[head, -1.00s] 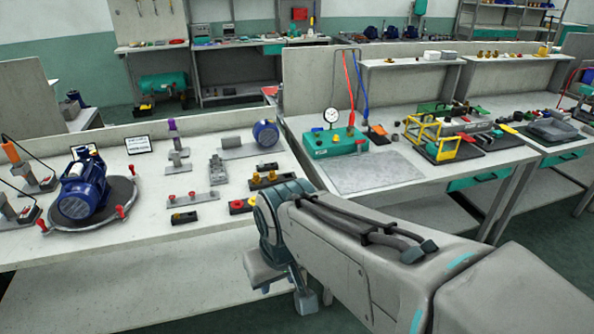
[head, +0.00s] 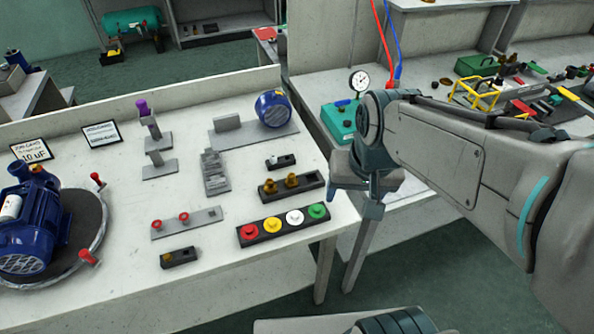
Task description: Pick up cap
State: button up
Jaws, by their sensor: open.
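Several round caps sit in a row in a black rack (head: 284,236) at the bench's right front edge. They are a red cap (head: 249,231), a yellow cap (head: 272,225), a white cap (head: 294,217) and a green cap (head: 317,211). A purple cylinder (head: 143,108) stands upright on a grey stand farther back. The pictures do not show which one the task's cap is. My gripper (head: 356,200) is open and points down, to the right of the rack, past the bench's right edge. It touches none of the caps.
A black holder with brass fittings (head: 290,183) lies behind the rack. A grey strip with red knobs (head: 187,223) and a small black block (head: 180,257) lie left. A blue pump (head: 32,225) stands on a round plate. A second bench is right, beyond a gap.

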jog(key=w+a+f+m+g, duration=0.2)
jog(key=w+a+f+m, duration=0.35)
jog(key=w+a, duration=0.45)
jog(key=b, duration=0.2)
send_over(295, 215)
jog(key=shift+m, duration=0.45)
jog(key=f, duration=0.8)
jog(key=shift+w+d, duration=0.2)
jog(key=shift+w, duration=0.05)
jog(key=shift+s+a+f, duration=0.15)
jog(key=shift+f, duration=1.2)
jog(key=shift+s+a+f, duration=0.1)
jog(key=shift+f, duration=1.2)
jog(key=shift+c, duration=0.4)
jog(key=c, duration=1)
jog(key=shift+c, duration=0.4)
jog(key=shift+r, duration=0.1)
grip_shut()
